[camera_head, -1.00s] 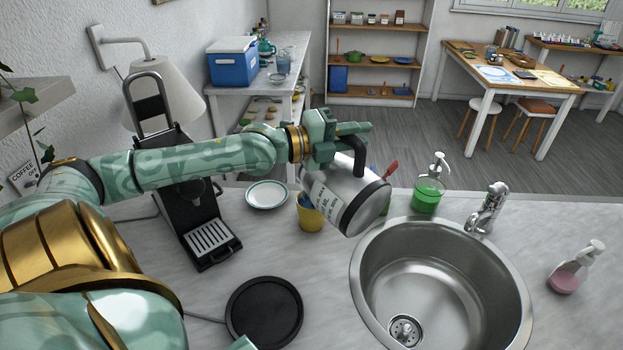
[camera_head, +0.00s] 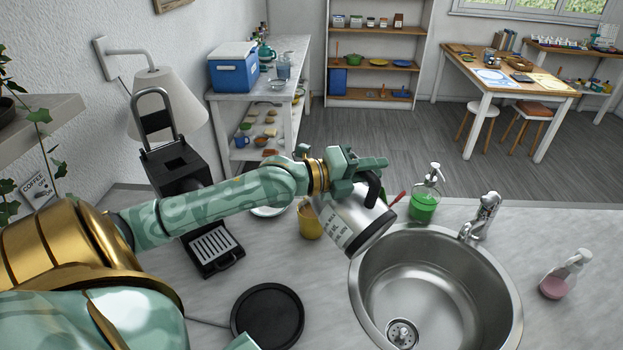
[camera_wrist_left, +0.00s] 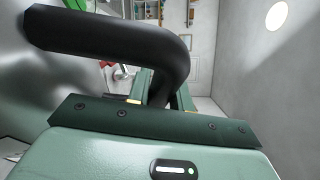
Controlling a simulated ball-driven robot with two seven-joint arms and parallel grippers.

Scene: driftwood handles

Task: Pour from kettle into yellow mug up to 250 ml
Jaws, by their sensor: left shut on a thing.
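My left gripper (camera_head: 352,172) is shut on the black handle (camera_head: 374,188) of the kettle (camera_head: 352,218). The kettle is a silver-grey cylinder with dark bands and printed lettering, held tilted above the counter. The yellow mug (camera_head: 310,222) stands upright on the counter, just left of the kettle and partly hidden by it and my gripper. The spout, any stream and the level inside the mug cannot be made out. The left wrist view shows the black handle (camera_wrist_left: 170,65) close up against the gripper.
A steel sink (camera_head: 435,290) with a tap (camera_head: 482,215) lies right of the kettle. A green soap bottle (camera_head: 424,200) stands behind the sink. A coffee machine (camera_head: 190,190) and a plate (camera_head: 268,211) are to the left. A round black base (camera_head: 267,316) lies in front.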

